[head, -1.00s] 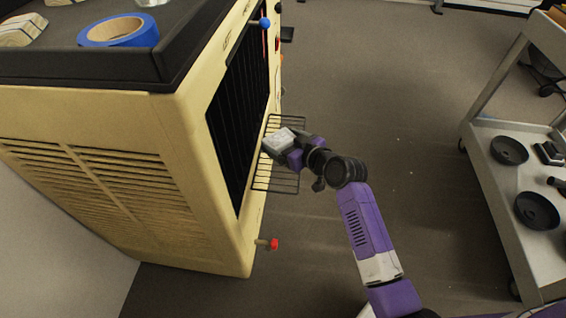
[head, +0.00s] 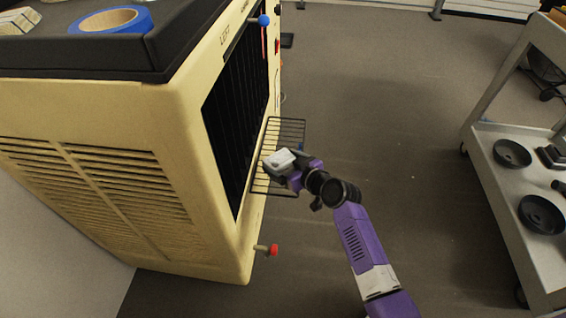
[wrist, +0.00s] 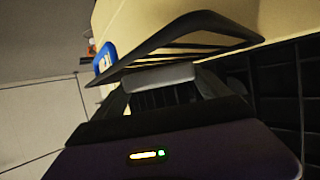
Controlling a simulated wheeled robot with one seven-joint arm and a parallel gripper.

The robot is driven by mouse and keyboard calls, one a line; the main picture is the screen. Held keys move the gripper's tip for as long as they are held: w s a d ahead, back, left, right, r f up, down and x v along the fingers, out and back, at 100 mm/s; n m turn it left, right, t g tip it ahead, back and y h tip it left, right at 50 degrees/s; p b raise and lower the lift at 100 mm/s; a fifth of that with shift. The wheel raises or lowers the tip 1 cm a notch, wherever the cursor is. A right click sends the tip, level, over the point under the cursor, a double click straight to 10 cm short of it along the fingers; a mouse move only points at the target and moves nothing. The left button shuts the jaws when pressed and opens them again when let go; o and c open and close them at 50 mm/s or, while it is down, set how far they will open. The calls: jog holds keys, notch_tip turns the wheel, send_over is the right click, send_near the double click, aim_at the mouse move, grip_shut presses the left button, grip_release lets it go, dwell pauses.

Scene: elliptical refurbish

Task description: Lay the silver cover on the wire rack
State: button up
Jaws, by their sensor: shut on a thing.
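The wire rack (head: 287,128) is a dark grid sticking out from the front of the yellow machine. Its dark frame also shows in the wrist view (wrist: 188,24). My gripper (head: 283,165) overlaps the rack in the head view. It is shut on the small silver cover (head: 282,157), which shows as a pale grey piece between the fingers in the wrist view (wrist: 162,76). I cannot tell whether the cover touches the rack. Part of the rack is hidden behind the gripper and cover.
The yellow machine (head: 100,110) stands left, with a dark slatted opening, a blue-knobbed rod (head: 263,21) and a red-knobbed rod (head: 272,250). Blue tape (head: 110,20) lies on top. A grey cart (head: 490,170) with dark round parts stands right. The floor between is clear.

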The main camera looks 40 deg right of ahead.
jog(key=shift+f, duration=0.15)
jog(key=o, duration=1.5)
jog(key=shift+r, duration=0.3)
jog(key=p+v, duration=0.2)
jog(key=v, duration=1)
